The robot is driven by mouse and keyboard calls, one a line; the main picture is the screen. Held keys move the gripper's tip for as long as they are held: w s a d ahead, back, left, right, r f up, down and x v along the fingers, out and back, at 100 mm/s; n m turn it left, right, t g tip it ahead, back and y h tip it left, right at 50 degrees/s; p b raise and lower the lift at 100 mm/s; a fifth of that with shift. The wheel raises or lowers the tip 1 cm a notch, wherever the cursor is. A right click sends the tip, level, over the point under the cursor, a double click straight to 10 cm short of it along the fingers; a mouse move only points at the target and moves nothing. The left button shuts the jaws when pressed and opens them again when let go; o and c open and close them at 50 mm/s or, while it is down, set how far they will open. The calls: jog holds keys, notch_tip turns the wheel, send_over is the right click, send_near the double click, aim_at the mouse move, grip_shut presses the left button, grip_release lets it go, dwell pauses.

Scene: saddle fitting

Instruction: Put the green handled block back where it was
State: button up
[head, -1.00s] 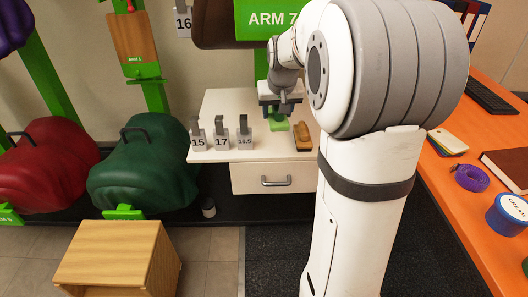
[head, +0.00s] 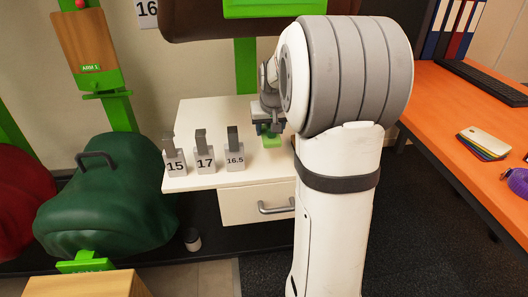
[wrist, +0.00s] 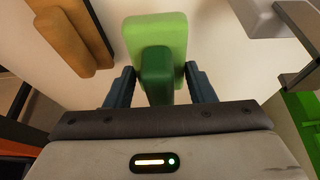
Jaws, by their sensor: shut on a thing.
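The green handled block (head: 271,141) has a light green base and a darker green handle. It is at the white cabinet top (head: 215,116), right of the numbered blocks. My gripper (head: 268,126) is directly above it, shut on its handle. In the wrist view the block (wrist: 165,33) shows between my fingers (wrist: 160,80), with the handle pointing toward the wrist. I cannot tell whether its base touches the cabinet top.
Numbered grey blocks 15 (head: 175,166), 17 (head: 205,163) and 16.5 (head: 235,159) stand along the cabinet's front left. A brown brush-like piece (wrist: 72,40) lies beside the block in the wrist view. A drawer handle (head: 276,208) juts out below. An orange desk (head: 440,95) stands right.

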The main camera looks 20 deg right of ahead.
notch_tip(320, 180, down, 3)
jog(key=shift+w+a+r+b, duration=0.15)
jog(key=shift+r+b, duration=0.05)
jog(key=shift+b, duration=0.1)
jog(key=shift+a+f+b, duration=0.1)
jog(key=shift+f+b, duration=0.9)
jog(key=shift+f, duration=1.2)
jog(key=shift+f, duration=0.15)
jog(key=o, duration=1)
